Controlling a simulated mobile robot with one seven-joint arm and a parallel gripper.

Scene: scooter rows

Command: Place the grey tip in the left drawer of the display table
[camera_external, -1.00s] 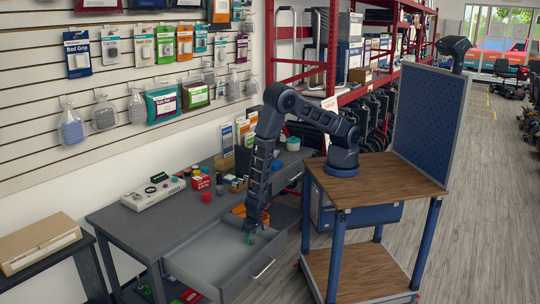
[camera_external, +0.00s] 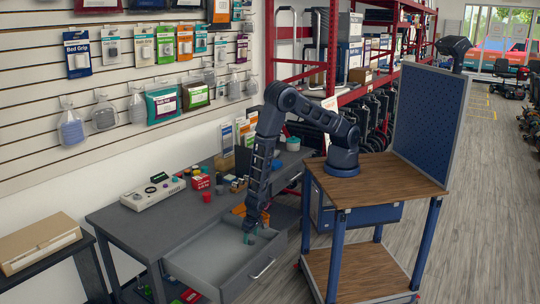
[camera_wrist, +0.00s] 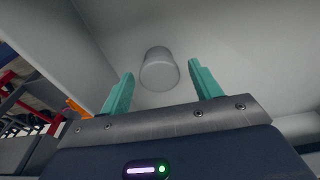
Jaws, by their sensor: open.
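The grey tip (camera_wrist: 160,70) is a short, light grey cylinder. In the wrist view it stands ahead of my fingertips, in line with the gap between them, on the pale drawer floor. The left drawer (camera_external: 196,256) of the display table (camera_external: 120,222) is pulled out. My gripper (camera_external: 250,238) reaches down into the drawer toward its right end. In the wrist view its teal fingers (camera_wrist: 158,88) are apart with nothing gripped between them. In the external view I cannot make out the tip.
A white box with coloured knobs (camera_external: 153,193), a red box (camera_external: 200,182) and a red cup (camera_external: 206,197) stand on the tabletop. An orange item (camera_external: 240,210) is beside the arm. The drawer's left part looks empty.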

